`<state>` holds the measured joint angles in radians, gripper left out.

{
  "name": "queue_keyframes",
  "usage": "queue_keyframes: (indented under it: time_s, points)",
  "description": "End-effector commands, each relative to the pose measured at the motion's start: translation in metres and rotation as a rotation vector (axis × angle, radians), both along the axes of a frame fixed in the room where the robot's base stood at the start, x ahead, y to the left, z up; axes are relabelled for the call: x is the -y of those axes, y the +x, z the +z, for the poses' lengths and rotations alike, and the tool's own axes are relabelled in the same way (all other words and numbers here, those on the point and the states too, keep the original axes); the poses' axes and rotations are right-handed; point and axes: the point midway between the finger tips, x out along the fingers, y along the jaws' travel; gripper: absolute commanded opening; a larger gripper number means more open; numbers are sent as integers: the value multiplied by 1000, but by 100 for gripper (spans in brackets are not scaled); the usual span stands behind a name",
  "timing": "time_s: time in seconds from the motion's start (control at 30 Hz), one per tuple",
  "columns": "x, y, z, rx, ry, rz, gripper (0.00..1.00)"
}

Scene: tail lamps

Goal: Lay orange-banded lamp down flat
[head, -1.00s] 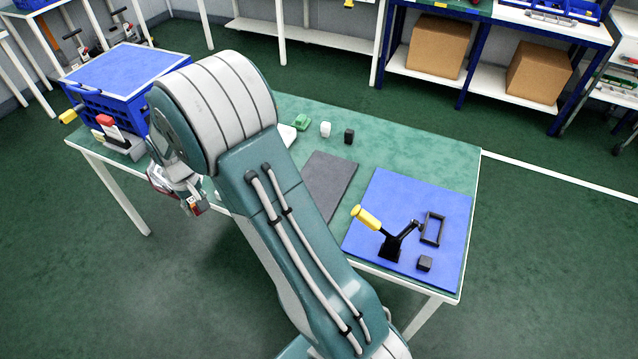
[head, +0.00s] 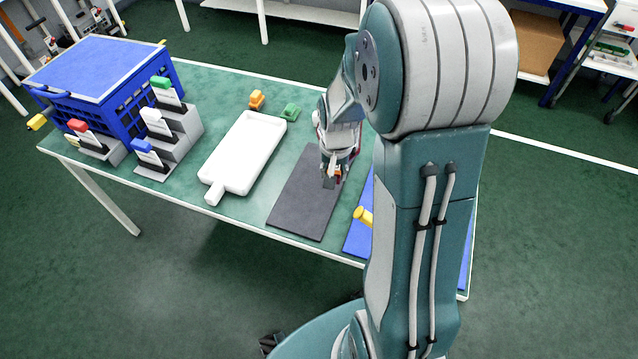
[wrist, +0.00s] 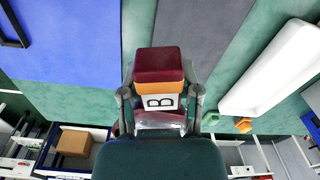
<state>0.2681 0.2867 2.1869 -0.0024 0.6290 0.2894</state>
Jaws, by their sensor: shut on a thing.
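My gripper (wrist: 160,103) is shut on the orange-banded lamp (wrist: 159,87). In the wrist view the lamp has a dark red end, an orange band and a white label with a black letter B, and sits between the two fingers. In the head view my gripper (head: 334,178) hangs over the right part of the dark grey mat (head: 298,212). Only a small reddish and orange bit of the lamp shows there; the rest is hidden by the fingers. I cannot tell the gap between lamp and mat. The mat also shows in the wrist view (wrist: 197,28).
A white tray (head: 240,160) with a handle lies left of the mat. Orange (head: 257,99) and green (head: 290,112) blocks stand behind. A grey stepped rack (head: 183,130) and blue crate (head: 110,95) stand at left. A blue mat (wrist: 70,45) lies beside the grey one.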

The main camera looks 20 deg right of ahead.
Motion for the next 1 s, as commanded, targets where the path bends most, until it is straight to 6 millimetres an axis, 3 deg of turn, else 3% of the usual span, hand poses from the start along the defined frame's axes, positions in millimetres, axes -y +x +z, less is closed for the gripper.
queue_keyframes:
  time_s: [0.03,0.1,0.27,0.37,0.73,1.0]
  points:
    - [10,-19,2,7,-2,-74,0]
    - [16,-38,2,13,-3,-151,0]
    - [21,-58,0,19,-3,-236,0]
    - [14,-53,-6,15,-1,-240,0]
    - [-47,-5,-40,16,-1,-235,0]
    - [-76,17,-83,14,-1,-238,0]
